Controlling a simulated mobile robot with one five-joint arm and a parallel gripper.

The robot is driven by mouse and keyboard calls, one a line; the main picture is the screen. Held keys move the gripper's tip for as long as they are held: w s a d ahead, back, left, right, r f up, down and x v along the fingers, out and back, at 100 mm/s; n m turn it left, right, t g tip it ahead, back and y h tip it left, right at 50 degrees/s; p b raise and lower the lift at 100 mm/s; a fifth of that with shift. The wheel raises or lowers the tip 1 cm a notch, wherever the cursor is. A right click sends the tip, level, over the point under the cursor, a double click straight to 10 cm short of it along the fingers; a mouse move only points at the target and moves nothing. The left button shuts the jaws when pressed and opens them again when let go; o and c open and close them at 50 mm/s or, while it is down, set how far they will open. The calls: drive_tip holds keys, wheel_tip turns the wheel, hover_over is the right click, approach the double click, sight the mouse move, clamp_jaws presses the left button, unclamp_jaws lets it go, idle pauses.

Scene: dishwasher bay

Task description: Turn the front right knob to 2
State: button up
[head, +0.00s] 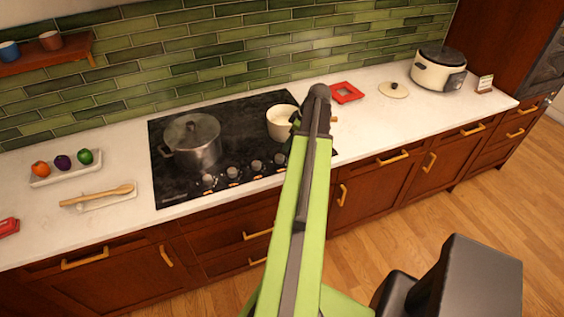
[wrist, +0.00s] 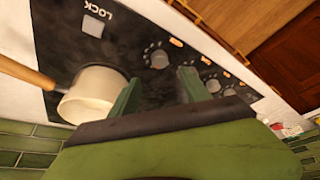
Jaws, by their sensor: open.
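The black cooktop (head: 240,115) has a row of grey knobs along its front edge. The rightmost knob (head: 280,158) also shows in the wrist view (wrist: 158,58), with small dial marks around it and an orange mark beside it; its setting is too small to read. My gripper (wrist: 158,77) is open and empty above the cooktop. In the wrist view its two green fingers point toward that knob, which appears just beyond and between the fingertips, apart from them. In the head view my arm hides most of the gripper.
A cream saucepan (head: 281,123) with a wooden handle (wrist: 27,73) stands beside my gripper. A lidded steel pot (head: 192,142) stands on the cooktop's left. A panel marked LOCK (wrist: 93,24) is at the cooktop's right end. A red trivet (head: 346,92) lies on the counter.

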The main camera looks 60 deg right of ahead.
sight(280, 157)
drive_tip(key=b+x, duration=0.8)
drive_tip(key=x, duration=0.2)
drive_tip(key=shift+w+f, duration=0.2)
drive_tip(key=shift+f, duration=0.15)
drive_tip(key=shift+r, duration=0.1)
